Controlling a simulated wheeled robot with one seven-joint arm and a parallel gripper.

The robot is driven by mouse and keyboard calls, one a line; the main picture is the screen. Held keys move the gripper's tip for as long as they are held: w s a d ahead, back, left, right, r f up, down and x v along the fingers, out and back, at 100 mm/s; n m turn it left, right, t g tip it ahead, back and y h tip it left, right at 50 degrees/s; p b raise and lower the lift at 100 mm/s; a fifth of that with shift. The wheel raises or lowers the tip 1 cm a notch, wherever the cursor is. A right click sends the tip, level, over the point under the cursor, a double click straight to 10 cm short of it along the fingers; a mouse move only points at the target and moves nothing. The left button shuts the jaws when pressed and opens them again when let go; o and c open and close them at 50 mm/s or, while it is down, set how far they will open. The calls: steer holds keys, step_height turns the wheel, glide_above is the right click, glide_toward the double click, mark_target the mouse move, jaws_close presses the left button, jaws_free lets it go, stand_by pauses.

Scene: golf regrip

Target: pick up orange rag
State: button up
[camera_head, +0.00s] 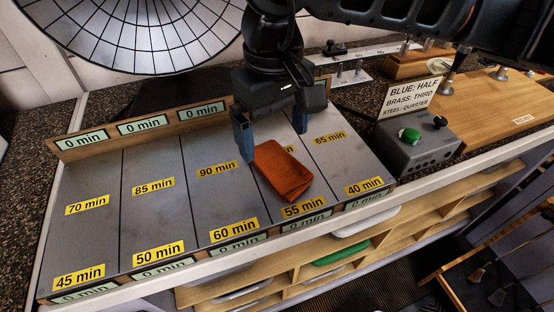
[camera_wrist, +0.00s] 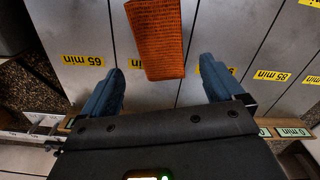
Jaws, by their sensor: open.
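The orange rag (camera_head: 283,170) lies folded flat on the grey board, between the "55 min" label and the back row of labels. In the wrist view the rag (camera_wrist: 156,38) shows at the top centre, ahead of the fingertips and roughly between their lines. My gripper (camera_head: 273,140) is open and empty, its two blue fingers pointing down at the rag's rear end. In the wrist view my gripper (camera_wrist: 158,78) has a finger on each side, apart from the rag. The exact height of the fingertips above the board is unclear.
The grey board (camera_head: 90,240) has labelled lanes and a raised wooden back strip with "0 min" displays. A grey box with a green button (camera_head: 409,136) and a sign (camera_head: 410,97) stand at right. Wooden shelves (camera_head: 300,262) lie below the front edge.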

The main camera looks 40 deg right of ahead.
mark_target(274, 156)
steer(key=shift+a+f+p, duration=0.15)
steer(key=shift+f+p, duration=0.5)
steer(key=shift+f, duration=1.65)
steer(key=shift+s, duration=0.1)
steer(key=c, duration=1.1)
steer(key=shift+r, duration=0.15)
steer(key=shift+r+b, duration=0.3)
steer(key=shift+r, duration=0.3)
step_height(274, 156, up, 2)
steer(key=shift+r+b, duration=0.2)
steer(key=shift+b, duration=0.15)
steer(key=s+d+r+b, duration=0.1)
steer(key=s+d+r, duration=0.1)
steer(key=d, duration=0.1)
steer(key=s+d+r+b, duration=0.1)
steer(key=s+d+r, duration=0.1)
steer(key=s+d, duration=0.1)
steer(key=s+d+r, duration=0.2)
steer(key=d+r, duration=0.1)
steer(key=shift+s+b, duration=0.25)
steer(key=shift+b, duration=0.15)
